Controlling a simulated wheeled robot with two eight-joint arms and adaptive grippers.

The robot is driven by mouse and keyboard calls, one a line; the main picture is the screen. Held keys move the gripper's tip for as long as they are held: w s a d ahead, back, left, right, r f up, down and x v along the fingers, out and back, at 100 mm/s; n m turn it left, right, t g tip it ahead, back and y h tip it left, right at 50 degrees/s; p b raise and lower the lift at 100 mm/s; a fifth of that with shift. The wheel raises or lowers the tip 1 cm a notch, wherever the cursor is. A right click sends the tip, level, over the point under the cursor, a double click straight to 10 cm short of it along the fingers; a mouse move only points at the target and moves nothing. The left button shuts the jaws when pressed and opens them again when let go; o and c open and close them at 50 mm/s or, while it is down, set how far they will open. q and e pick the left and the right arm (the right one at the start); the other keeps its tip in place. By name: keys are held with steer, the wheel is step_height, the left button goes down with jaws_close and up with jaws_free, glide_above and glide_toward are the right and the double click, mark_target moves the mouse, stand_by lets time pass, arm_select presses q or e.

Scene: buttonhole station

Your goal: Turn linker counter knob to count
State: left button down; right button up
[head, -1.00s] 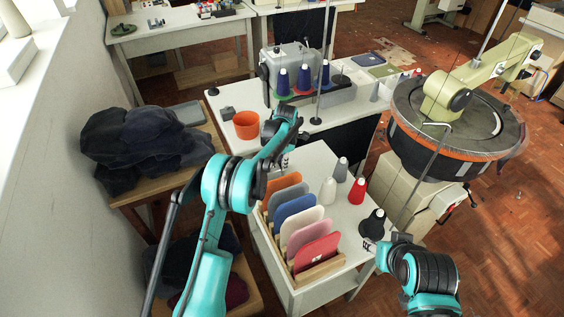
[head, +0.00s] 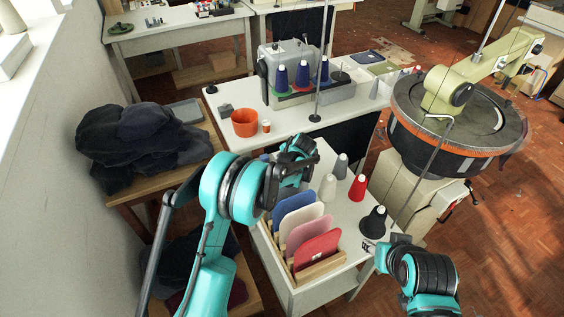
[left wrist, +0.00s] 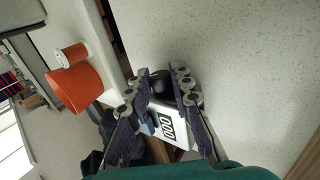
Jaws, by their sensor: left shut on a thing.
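In the left wrist view a white counter box (left wrist: 183,142) shows a display (left wrist: 167,128) reading 000. A black rounded knob (left wrist: 162,82) sits between the fingers of my left gripper (left wrist: 162,76), which is shut on it. In the head view my left gripper (head: 303,150) is above the back of the white table, and my arm hides the counter and knob there. My right gripper (head: 369,245) is beside a black cone (head: 374,222) at the table's right edge; whether it is open is too small to tell.
A rack of coloured panels (head: 318,268) stands on the white table, with grey, white and red cones (head: 358,187) to its right. An orange cup (head: 244,123) and small orange spool (head: 266,126) stand on the table behind. The round linking machine (head: 450,120) is at right.

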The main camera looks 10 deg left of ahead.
stand_by(0.3)
arm_select(q)
steer(key=c, duration=1.3)
jaws_free()
